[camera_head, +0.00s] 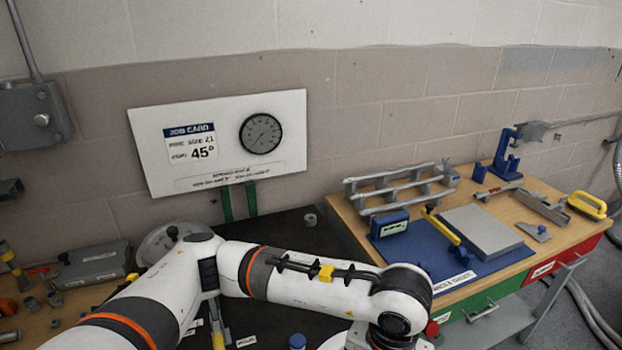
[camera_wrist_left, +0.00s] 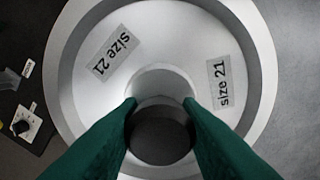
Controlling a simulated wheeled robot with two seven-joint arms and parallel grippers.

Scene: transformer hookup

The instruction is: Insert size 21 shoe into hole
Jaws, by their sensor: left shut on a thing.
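The size 21 shoe (camera_wrist_left: 88,100), a large pale grey round piece with a raised rim and two "size 21" labels, fills much of the left wrist view. The green fingers of my left gripper (camera_wrist_left: 161,112) are shut on the dark round hub (camera_wrist_left: 160,135) at its middle. A pale rounded edge (camera_head: 333,342) at the bottom of the head view may be the same shoe. My left arm hides much of the middle there, and the left gripper is out of that view. I cannot make out the hole. My right gripper is in neither view.
A job card board (camera_head: 220,142) reading 21 and 45° stands by the wall. A round grey piece (camera_head: 160,243) is partly behind my arm. A wooden bench (camera_head: 345,222) at right carries a rack, blue mat and tools. Dark tabletop (camera_head: 285,235) shows bare space.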

